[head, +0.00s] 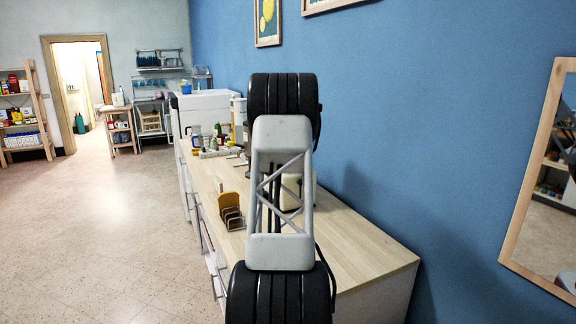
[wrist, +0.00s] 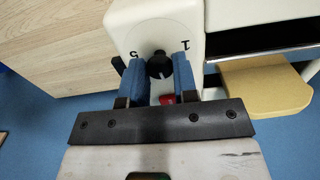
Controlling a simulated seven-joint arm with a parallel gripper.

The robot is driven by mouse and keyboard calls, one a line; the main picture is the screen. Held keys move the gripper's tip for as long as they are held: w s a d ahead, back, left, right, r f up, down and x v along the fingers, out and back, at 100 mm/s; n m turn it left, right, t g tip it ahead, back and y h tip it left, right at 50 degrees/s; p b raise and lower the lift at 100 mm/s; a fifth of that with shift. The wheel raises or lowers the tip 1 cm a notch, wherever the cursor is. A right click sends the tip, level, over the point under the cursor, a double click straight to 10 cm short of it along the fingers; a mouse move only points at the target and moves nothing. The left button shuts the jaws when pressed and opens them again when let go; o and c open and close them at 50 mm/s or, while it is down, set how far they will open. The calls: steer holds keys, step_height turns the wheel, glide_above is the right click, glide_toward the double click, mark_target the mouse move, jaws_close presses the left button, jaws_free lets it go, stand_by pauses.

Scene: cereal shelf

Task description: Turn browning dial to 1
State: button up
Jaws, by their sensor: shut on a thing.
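The black browning dial (wrist: 159,64) is on the narrow cream end of the toaster (wrist: 151,28), in the upper middle of the wrist view. A printed 5 shows left of the dial and a 1 to its right. My gripper (wrist: 159,70) has its two blue-padded fingers on either side of the dial, shut on it. I cannot tell which number the dial points to. In the head view the cream toaster (head: 293,184) stands on the counter, mostly hidden behind my arm, which also hides the gripper.
A red part (wrist: 167,99) shows between the fingers. On the wooden counter (head: 365,250) stands a rack (head: 232,215) with a brown slice. Bottles and jars (head: 205,140) stand further back. The counter's near right end is clear.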

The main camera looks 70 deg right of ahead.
steer(key=n, duration=1.8)
steer(key=shift+n, duration=0.3)
stand_by(0.3)
steer(key=o, duration=0.9)
